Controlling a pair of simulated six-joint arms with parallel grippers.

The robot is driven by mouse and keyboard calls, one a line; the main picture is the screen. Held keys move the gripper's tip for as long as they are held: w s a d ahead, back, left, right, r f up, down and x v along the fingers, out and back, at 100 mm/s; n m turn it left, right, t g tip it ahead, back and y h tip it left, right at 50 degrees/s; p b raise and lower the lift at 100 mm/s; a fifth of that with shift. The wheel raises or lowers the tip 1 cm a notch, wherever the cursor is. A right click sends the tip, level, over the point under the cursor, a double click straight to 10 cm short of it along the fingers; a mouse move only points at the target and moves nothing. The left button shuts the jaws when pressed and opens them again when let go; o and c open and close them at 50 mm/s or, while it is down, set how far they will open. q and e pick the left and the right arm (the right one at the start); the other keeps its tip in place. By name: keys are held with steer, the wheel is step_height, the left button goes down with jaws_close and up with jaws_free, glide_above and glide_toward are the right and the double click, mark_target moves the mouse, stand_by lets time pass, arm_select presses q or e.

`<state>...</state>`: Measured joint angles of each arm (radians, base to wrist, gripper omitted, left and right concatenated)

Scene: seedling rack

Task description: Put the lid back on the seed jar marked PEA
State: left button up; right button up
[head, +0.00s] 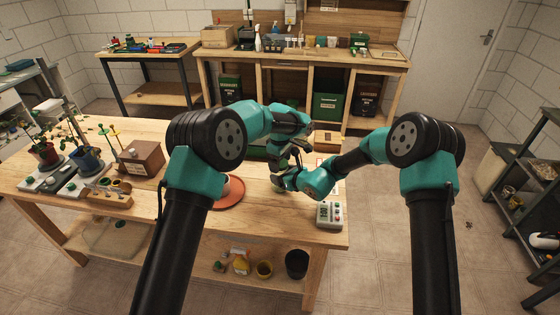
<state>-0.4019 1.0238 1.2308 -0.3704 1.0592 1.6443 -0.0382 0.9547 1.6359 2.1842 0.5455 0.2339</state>
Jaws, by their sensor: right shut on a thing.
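My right gripper (284,180) reaches in from the right, low over the bench just right of the orange saucer. It is shut on a small greyish thing (278,186), too small and too covered to tell whether it is a jar or a lid. My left gripper (294,160) hangs close behind and above the right one. Its fingers are mostly hidden among the dark links, so its opening does not show. No PEA marking can be read, and I cannot make out the seed jar behind the arms.
The orange saucer (237,186) lies left of the grippers, partly behind my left arm. A keypad device (330,214) stands near the bench's right front corner. A wooden box (140,157), a small wooden rack (98,198) and potted plants (45,154) fill the left. Bare wood (265,222) lies in front.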

arm_select(q)
steer(key=c, duration=0.7)
steer(key=m, duration=0.6)
steer(key=shift+m, duration=0.4)
steer(key=o, duration=1)
steer(key=shift+r, duration=2.25)
steer(key=shift+c, duration=0.4)
